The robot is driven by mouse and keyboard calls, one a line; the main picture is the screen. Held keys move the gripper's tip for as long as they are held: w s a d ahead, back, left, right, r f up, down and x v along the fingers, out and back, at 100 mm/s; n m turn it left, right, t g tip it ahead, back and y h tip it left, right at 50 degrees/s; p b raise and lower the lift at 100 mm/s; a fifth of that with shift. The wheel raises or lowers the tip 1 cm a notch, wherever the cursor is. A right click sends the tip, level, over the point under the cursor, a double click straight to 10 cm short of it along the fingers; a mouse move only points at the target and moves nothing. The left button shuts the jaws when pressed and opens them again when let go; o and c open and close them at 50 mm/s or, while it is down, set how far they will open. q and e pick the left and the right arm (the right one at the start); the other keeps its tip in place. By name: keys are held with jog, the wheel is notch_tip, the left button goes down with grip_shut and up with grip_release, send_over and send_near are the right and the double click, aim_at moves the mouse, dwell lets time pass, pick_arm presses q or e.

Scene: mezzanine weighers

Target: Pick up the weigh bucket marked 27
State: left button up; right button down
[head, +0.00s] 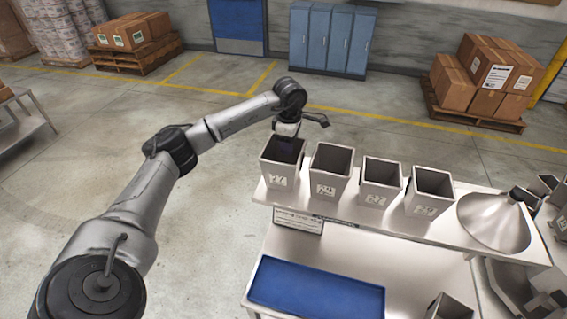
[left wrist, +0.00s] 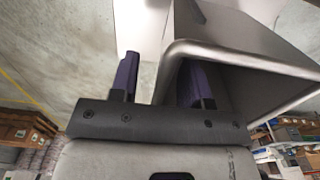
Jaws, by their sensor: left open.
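The leftmost weigh bucket (head: 279,175) is grey, open-topped and upright on the shelf; its front label seems to read 27. Three similar buckets stand to its right: the second (head: 328,175) seems marked 29, and the labels of the third (head: 379,185) and fourth (head: 428,193) are hard to read. My left gripper (head: 288,146) is at the back rim of the leftmost bucket. In the left wrist view, my open left gripper (left wrist: 160,62) has one purple finger outside the bucket (left wrist: 240,58) and one inside its mouth, with the wall between them. Contact cannot be told. My right gripper is out of view.
The buckets share a metal shelf (head: 345,208) with a steel cone-shaped hopper (head: 494,222) at the right. A blue tray (head: 316,288) lies on the lower deck in front. More metal buckets crowd the right edge. Open floor (head: 225,210) lies left of the shelf.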

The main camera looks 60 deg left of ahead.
pick_arm(q)
grip_shut()
dwell(0.4)
